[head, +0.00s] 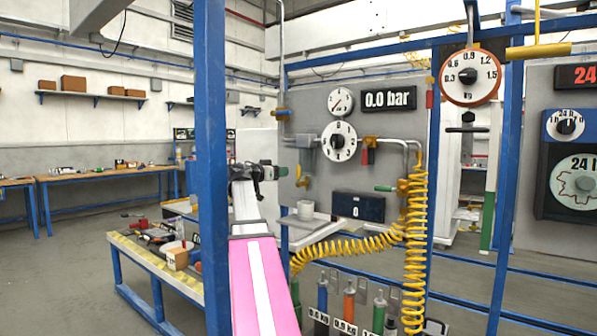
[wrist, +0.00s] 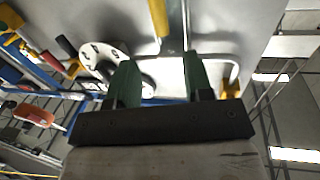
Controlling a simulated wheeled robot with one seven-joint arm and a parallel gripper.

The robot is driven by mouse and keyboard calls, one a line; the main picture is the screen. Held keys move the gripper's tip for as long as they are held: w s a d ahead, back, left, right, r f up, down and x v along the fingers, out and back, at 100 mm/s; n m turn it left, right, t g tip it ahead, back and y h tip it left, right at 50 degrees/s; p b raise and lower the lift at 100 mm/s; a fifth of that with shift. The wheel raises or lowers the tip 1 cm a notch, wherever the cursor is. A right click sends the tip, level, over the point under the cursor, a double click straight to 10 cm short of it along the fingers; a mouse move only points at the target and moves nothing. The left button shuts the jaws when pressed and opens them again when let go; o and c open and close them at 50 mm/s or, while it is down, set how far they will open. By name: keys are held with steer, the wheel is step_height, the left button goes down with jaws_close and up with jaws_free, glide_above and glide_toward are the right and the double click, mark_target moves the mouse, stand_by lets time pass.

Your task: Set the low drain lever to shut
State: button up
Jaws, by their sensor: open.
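The low drain lever (head: 303,182) is a small yellow handle at the lower left of the grey panel, below a short pipe. In the wrist view I take it to be the yellow bar (wrist: 158,18) at the top middle, roughly in line with the pipe. My gripper (head: 278,172) is just left of the lever in the head view. In the wrist view my gripper's (wrist: 160,68) two green fingers are apart with nothing held between them. The lever appears beyond the fingertips; I see no contact.
The panel (head: 385,120) carries a round dial (head: 339,142), a red lever (head: 366,155), a gauge and a 0.0 bar display (head: 388,98). A white shelf with a cup (head: 305,210) sits below the lever. A yellow coiled hose (head: 414,250) hangs right. A blue post (head: 211,150) stands left.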

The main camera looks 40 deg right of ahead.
mark_target(297, 169)
steer(key=d, duration=0.7)
steer(key=w+d, duration=0.1)
steer(key=d, duration=0.2)
steer(key=shift+d, duration=0.15)
steer(key=shift+c, duration=0.3)
steer(key=shift+f, duration=0.1)
jaws_close()
